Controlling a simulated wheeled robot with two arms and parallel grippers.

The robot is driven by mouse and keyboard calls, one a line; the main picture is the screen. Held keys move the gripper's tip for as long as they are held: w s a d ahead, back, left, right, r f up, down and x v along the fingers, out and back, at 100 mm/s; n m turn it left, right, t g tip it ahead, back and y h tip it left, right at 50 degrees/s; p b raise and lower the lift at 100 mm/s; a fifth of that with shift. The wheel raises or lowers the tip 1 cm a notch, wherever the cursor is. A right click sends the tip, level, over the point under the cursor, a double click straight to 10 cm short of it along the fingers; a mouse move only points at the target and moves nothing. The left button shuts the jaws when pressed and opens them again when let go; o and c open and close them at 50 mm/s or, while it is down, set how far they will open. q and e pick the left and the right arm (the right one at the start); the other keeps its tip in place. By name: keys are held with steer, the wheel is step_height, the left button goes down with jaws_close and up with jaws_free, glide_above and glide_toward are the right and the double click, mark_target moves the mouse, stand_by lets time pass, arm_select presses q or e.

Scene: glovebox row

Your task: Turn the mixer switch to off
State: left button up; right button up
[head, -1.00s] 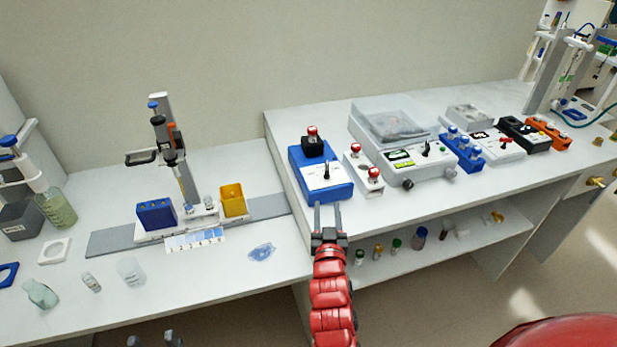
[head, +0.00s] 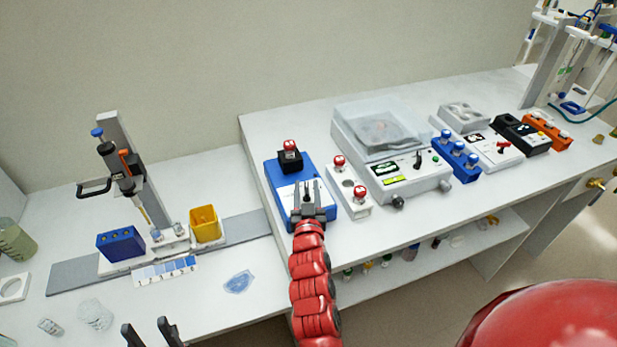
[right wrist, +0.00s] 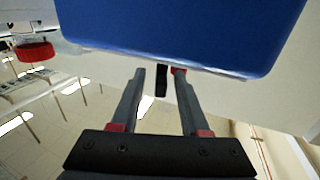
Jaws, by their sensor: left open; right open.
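The mixer (head: 274,179) is a blue box with a white top panel and a black head holding a red-capped vial, on the raised bench. My right gripper (head: 305,187) is open over the mixer's front panel. In the right wrist view the blue mixer body (right wrist: 180,30) fills the top, and a black lever, seemingly the switch (right wrist: 162,82), shows between the open fingers (right wrist: 158,95). I cannot tell whether they touch it. In the head view the gripper mostly hides the switch. My left gripper (head: 151,332) is open and empty at the bottom left edge.
A white holder (head: 350,206) with red-capped vials stands close to the mixer's right, beside a white lidded device (head: 410,181). A blue rack (head: 457,160) is further right. A pipette stand (head: 118,150) and yellow cup (head: 204,224) are on the lower bench at left.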

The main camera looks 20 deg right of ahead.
steer(key=shift+w, duration=0.15)
steer(key=shift+r, duration=0.1)
jaws_close()
